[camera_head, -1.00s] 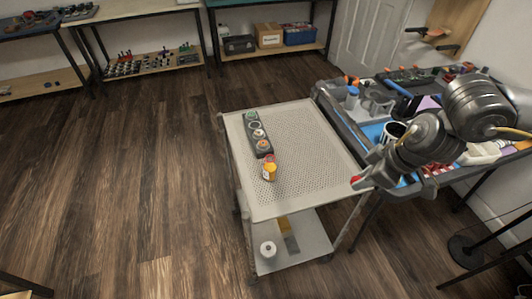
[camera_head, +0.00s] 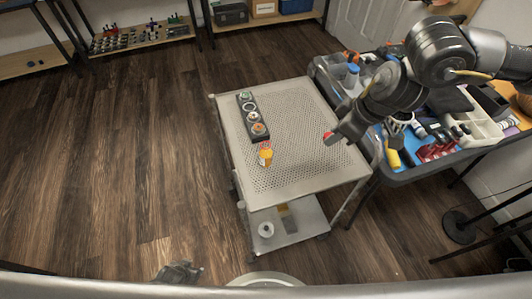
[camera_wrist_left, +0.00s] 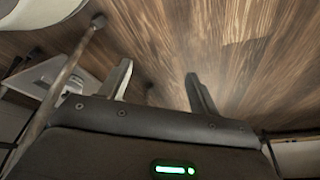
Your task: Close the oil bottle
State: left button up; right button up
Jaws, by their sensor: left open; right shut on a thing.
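The oil bottle (camera_head: 265,157) appears to be the small yellow bottle with red near its top, on the cart's front left part. It is too small to tell whether its mouth is open. My right gripper (camera_head: 331,137) is shut on a small red piece (camera_head: 327,135) that looks like a cap. It is over the right side of the cart, to the right of the bottle and apart from it. My left gripper (camera_wrist_left: 160,85) is open and empty in the left wrist view, with floor beyond its fingers. It also shows low in the head view (camera_head: 178,272).
The perforated cart top (camera_head: 300,110) is mostly clear. A dark strip with round pieces (camera_head: 252,116) lies behind the bottle. A crowded workbench (camera_head: 410,170) stands at the right. Floor at left is free.

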pick_arm(q)
jog(key=w+d+r+m+t+h, duration=0.1)
jog(key=w+d+r, duration=0.2)
jog(key=w+r, duration=0.5)
jog(key=w+d+r+t+h, duration=0.1)
jog(key=w+d+r+t, duration=0.3)
jog(key=r, duration=0.6)
jog(key=w+d+r+m+h+p, duration=0.1)
jog(key=w+d+r, duration=0.15)
jog(key=r, duration=0.85)
jog(key=w+d+r+m+h+p, duration=0.15)
jog(key=d+r, duration=0.25)
jog(key=r, duration=0.7)
jog(key=m+g+h, duration=0.2)
jog(key=m+h, duration=0.3)
jog(key=h, duration=0.1)
send_near(260, 160)
jog(key=shift+a+f+b, duration=0.2)
jog(key=shift+f+b, duration=0.1)
jog(key=shift+b, duration=0.05)
pick_arm(e)
jog(key=a+r, duration=0.2)
jog(key=a, duration=0.6)
jog(key=w+a+r, duration=0.1)
jog(key=a+r, duration=0.1)
jog(key=a, duration=0.5)
jog(key=shift+w+a+r, duration=0.25)
jog(key=shift+a+r, duration=0.1)
jog(key=shift+a, duration=0.05)
